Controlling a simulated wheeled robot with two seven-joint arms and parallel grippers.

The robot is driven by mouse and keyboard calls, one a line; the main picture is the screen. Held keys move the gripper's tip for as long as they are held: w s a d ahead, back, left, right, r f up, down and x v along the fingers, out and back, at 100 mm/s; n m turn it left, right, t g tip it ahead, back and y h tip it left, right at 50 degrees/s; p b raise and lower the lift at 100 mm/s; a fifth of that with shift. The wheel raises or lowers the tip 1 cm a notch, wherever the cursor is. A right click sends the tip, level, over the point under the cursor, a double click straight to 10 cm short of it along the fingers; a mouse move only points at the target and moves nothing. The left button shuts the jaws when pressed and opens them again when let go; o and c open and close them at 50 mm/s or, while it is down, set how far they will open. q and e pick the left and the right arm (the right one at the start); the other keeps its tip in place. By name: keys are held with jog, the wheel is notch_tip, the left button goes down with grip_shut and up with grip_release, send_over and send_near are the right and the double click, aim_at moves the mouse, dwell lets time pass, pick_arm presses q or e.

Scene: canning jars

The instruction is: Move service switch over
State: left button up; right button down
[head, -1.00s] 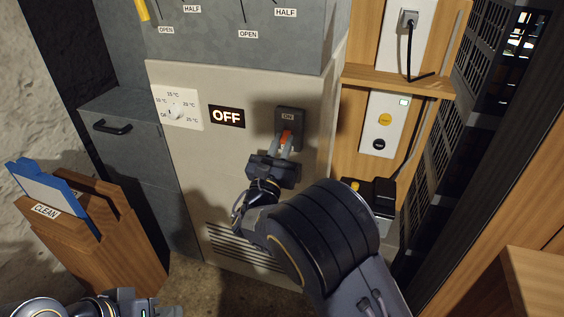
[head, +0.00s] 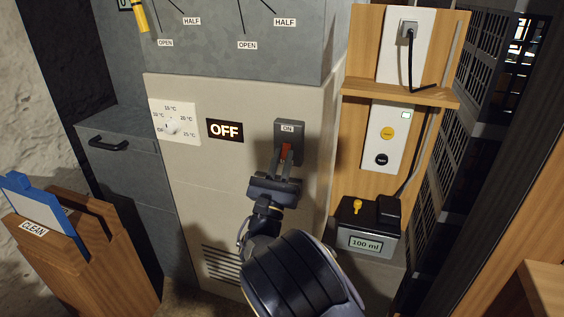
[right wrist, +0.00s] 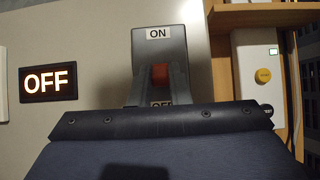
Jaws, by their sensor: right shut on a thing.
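The service switch (head: 289,131) is a dark grey plate on the beige cabinet front, labelled ON at its top, with a red-orange lever in its lower half. My right gripper (head: 286,158) is at the switch from below, its fingers shut on the red lever (right wrist: 159,77). In the right wrist view a finger stands on each side of the lever, and a lower label is partly hidden. A lit sign (head: 225,130) left of the switch reads OFF; it also shows in the right wrist view (right wrist: 48,82). My left gripper is not in view.
A temperature dial (head: 172,126) is left of the sign. A wooden panel with a white button box (head: 387,140) and a shelf (head: 400,94) stands right of the cabinet. A 100 ml device (head: 366,240) sits below. A wooden CLEAN holder (head: 85,250) is at lower left.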

jog(key=c, duration=1.4)
grip_release()
jog(key=shift+o, duration=0.2)
jog(key=v, duration=0.7)
jog(key=shift+s+f+p, duration=0.25)
jog(key=shift+s+p, duration=0.1)
jog(key=shift+p, duration=0.05)
jog(key=shift+a, duration=0.1)
